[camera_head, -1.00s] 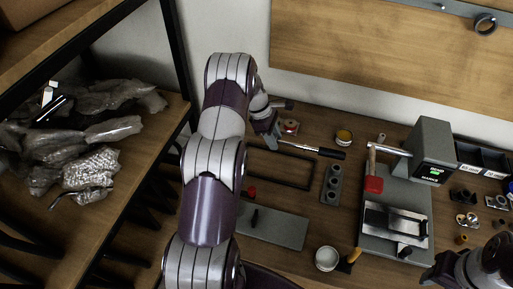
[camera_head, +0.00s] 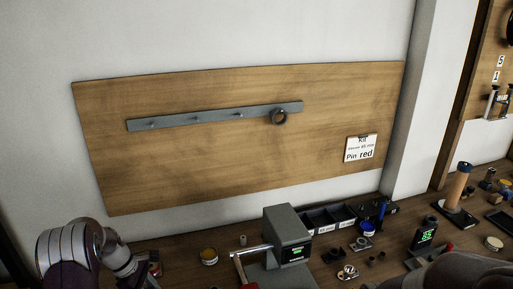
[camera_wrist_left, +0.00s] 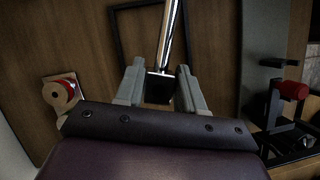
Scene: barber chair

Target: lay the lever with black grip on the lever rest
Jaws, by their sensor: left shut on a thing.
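My left gripper (camera_wrist_left: 160,88) is shut on the dark block at the end of the lever (camera_wrist_left: 171,38) in the left wrist view. I cannot pick out the lever rest with certainty in either current view. My right gripper is not in view.
A black rectangular frame (camera_wrist_left: 121,45) lies beyond the left fingers. A red spool (camera_wrist_left: 62,92) is at left, and a red-knobbed fixture (camera_wrist_left: 291,91) at right. In the head view, a grey press (camera_head: 284,235) stands right of my left arm, below the wooden wall board (camera_head: 200,165).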

